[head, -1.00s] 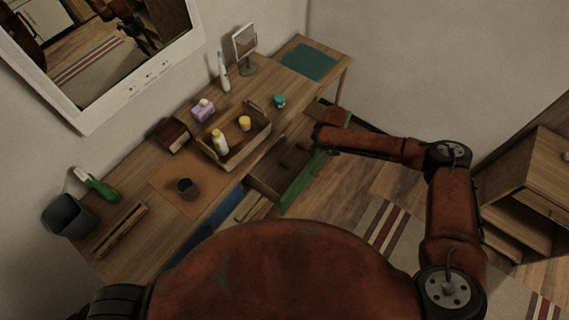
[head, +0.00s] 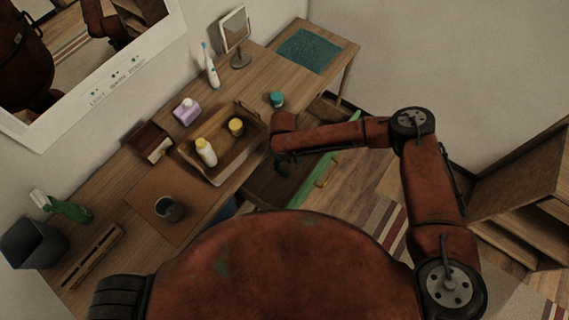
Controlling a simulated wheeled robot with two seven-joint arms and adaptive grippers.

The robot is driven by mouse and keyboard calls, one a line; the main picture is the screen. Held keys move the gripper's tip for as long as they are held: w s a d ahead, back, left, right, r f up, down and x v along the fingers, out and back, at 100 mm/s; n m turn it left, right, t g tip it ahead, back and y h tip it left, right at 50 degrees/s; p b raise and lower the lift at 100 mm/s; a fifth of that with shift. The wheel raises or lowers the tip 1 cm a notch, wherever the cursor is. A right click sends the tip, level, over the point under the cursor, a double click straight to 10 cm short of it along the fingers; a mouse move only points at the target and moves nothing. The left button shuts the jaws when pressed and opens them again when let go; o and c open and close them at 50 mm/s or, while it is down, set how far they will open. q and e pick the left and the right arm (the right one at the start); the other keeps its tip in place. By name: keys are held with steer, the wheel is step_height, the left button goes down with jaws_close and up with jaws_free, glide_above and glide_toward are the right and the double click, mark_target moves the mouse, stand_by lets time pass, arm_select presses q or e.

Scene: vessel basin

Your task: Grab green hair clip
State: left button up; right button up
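An open drawer with a green front (head: 322,178) sticks out below the counter's front edge. My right gripper (head: 283,163) points down over the drawer's inner part. A small dark green shape (head: 283,171) shows right at the gripper's tip. It may be the green hair clip, but it is too small and dark to be sure. The fingers are dark and partly hidden by my own arm, so I cannot tell whether they are open or touch anything. My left gripper is not in view.
A wooden tray (head: 213,178) with a yellow-capped bottle (head: 206,152) and a yellow-lidded jar (head: 236,127) stands close left of my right gripper. A teal-lidded jar (head: 277,99) stands behind it on the counter (head: 243,88). A mirror (head: 234,30) stands further back.

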mark_target(284, 172)
steer(key=shift+w+a+f, duration=0.1)
steer(key=shift+w+f, duration=0.1)
steer(key=shift+f, duration=0.3)
steer(key=shift+s+f, duration=0.2)
steer(key=shift+f, duration=0.75)
steer(key=f, duration=0.2)
steer(key=f+b, duration=0.1)
steer(key=f, duration=0.2)
steer(key=shift+w, duration=0.2)
steer(key=shift+r, duration=0.1)
steer(key=shift+c, duration=0.5)
steer(key=c, duration=0.7)
